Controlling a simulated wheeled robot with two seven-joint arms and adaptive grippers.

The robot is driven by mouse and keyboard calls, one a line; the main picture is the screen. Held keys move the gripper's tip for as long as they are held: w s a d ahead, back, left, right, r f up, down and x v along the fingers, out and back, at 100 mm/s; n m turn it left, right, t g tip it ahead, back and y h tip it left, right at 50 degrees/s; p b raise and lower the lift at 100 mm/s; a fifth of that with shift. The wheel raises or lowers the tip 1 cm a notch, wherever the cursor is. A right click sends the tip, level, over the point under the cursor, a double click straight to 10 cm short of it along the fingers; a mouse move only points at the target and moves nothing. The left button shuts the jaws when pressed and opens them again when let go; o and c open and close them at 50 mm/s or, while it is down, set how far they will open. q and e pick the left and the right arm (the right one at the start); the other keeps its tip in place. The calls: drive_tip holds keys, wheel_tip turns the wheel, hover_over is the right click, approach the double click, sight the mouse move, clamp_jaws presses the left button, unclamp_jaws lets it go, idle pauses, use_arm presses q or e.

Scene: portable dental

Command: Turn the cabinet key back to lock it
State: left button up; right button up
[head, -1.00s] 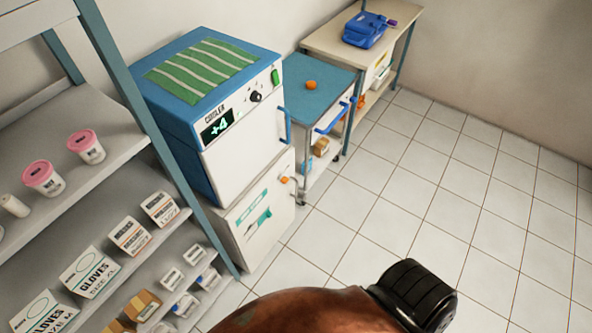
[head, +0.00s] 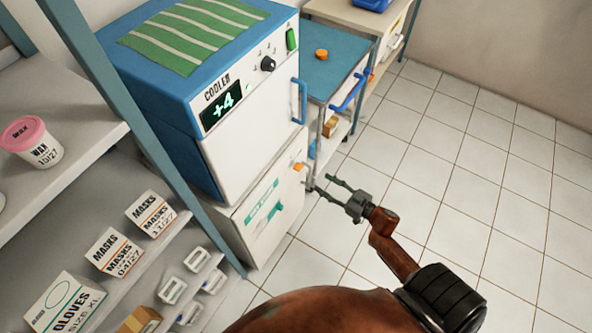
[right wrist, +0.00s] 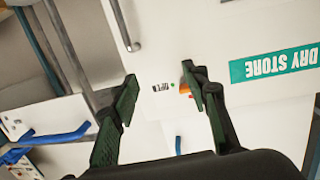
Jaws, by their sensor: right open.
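The white cabinet (head: 263,222) stands under the cooler, and its front reads DRY STORE in the right wrist view (right wrist: 245,35). The small orange key (head: 299,167) is near the upper right corner of its front. The fingers also show spread in the right wrist view (right wrist: 160,80). My left gripper is out of view.
A blue and white cooler (head: 240,135) reading +4 sits on the cabinet. A metal bar handle (right wrist: 121,25) is beside the key. A blue-topped trolley (head: 335,70) stands behind. Shelves with boxes (head: 115,250) are at left. The tiled floor at right is clear.

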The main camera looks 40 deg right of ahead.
sight(297, 166)
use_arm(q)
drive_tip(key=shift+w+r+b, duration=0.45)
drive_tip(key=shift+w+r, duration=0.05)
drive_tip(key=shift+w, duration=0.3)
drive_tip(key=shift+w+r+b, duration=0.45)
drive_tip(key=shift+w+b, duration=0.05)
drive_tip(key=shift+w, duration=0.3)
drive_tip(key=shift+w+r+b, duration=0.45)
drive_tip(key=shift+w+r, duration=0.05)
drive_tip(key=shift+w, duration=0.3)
use_arm(e)
drive_tip(key=w+a+r+n+y, duration=0.1)
drive_tip(key=w+a+r+y, duration=0.1)
drive_tip(key=w+a+r, duration=0.3)
drive_tip(key=shift+w+a+r+n, duration=0.3)
drive_tip(key=shift+w+a+r, duration=0.1)
drive_tip(key=shift+w, duration=1.25)
drive_tip(key=shift+c, duration=0.7)
clamp_jaws()
